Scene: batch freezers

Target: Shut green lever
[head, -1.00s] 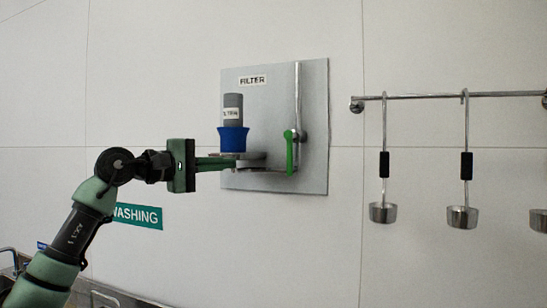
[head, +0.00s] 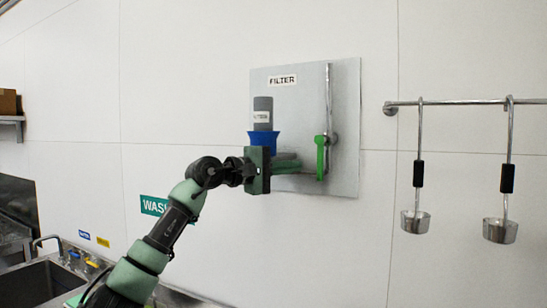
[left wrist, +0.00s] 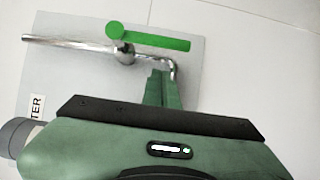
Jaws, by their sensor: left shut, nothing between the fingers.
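The green lever (head: 320,157) hangs downward along the vertical metal pipe (head: 328,95) on the grey filter panel (head: 346,120). In the left wrist view, the lever (left wrist: 155,39) lies roughly in line with the pipe (left wrist: 75,42), pivoting at a round joint. My left gripper (head: 299,165) is shut and empty, just left of the lever in the head view. In the left wrist view its fingertips (left wrist: 164,74) are close to the pipe's bend, with a visible gap to the green handle. Whether they touch the pipe is unclear. My right gripper is not in view.
A grey filter cartridge (head: 262,112) in a blue cup (head: 264,138) stands behind my left gripper. A rail (head: 450,103) with hanging ladles (head: 415,221) is on the right. A sink (head: 40,284) is at lower left. The wall between panel and ladles is clear.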

